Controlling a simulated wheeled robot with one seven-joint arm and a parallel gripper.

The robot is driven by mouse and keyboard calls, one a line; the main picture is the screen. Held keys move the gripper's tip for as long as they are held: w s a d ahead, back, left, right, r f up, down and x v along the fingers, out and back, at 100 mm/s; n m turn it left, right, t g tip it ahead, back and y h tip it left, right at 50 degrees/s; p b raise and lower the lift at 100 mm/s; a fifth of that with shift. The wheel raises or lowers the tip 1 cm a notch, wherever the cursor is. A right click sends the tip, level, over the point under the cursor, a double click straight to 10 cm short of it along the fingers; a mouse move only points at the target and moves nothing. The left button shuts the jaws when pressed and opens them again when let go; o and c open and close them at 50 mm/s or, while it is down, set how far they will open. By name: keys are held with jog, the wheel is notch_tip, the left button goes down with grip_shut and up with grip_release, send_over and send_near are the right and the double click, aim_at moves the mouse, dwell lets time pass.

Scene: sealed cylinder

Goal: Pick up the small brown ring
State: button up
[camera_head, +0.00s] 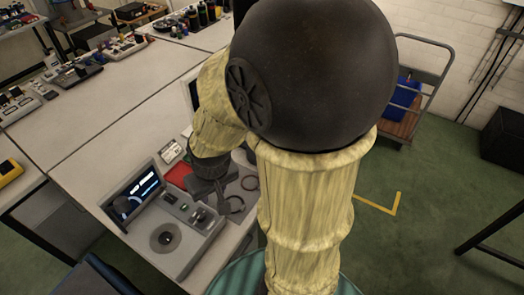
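My gripper (222,202) points down over the grey table, just behind the console's right end. It is small and dark here, and I cannot tell whether its fingers are apart or hold anything. A small dark ring-like shape (237,211) shows right beside the fingertips, at the table's right part. Another thin dark loop (250,190) lies a little farther right, close to my arm. Both look too dark to tell which is the brown ring. My arm's large dark joint and yellowish sleeve hide the table's right side.
A grey console with a lit screen (137,193) and a round knob (166,238) stands left of my gripper. A red flat item (179,174) lies behind it. A trolley with a blue box (406,92) stands on the floor.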

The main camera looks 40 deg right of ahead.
jog(key=w+d+f+m+h+b, duration=0.1)
jog(key=d+f+m+b, duration=0.1)
jog(key=f, duration=0.5)
jog(key=w+d+f+m+g+h+b, duration=0.1)
jog(key=w+d+f+m+h+b, duration=0.1)
jog(key=f, duration=0.5)
jog(key=w+d+f+m+g+h+b, duration=0.1)
jog(key=w+d+f+m+b, duration=0.1)
jog(key=d+f+m+b, duration=0.2)
jog(key=shift+d+f+m+h, duration=0.2)
jog(key=shift+d+f+m, duration=0.3)
jog(key=shift+f, duration=0.4)
jog(key=shift+d+f+m+h, duration=0.2)
jog(key=shift+d+f+m, duration=0.1)
jog(key=shift+d+f, duration=0.5)
jog(key=w+d+h+b, duration=0.1)
jog(key=w+d+f+m+h+b, duration=0.1)
jog(key=d, duration=0.1)
jog(key=w+d+f+m+t+h+b, duration=0.1)
jog(key=d, duration=0.1)
jog(key=shift+d+h, duration=0.1)
jog(key=shift+h, duration=0.2)
jog(key=w, duration=0.1)
jog(key=w+d+r+m+t+h+b, duration=0.1)
jog(key=w+d+h, duration=0.1)
jog(key=shift+r+t+b, duration=0.3)
jog(key=w+r+m+t+h+b, duration=0.1)
jog(key=w+r+t+h, duration=0.1)
jog(key=w+r, duration=0.1)
jog(key=shift+w+r, duration=0.1)
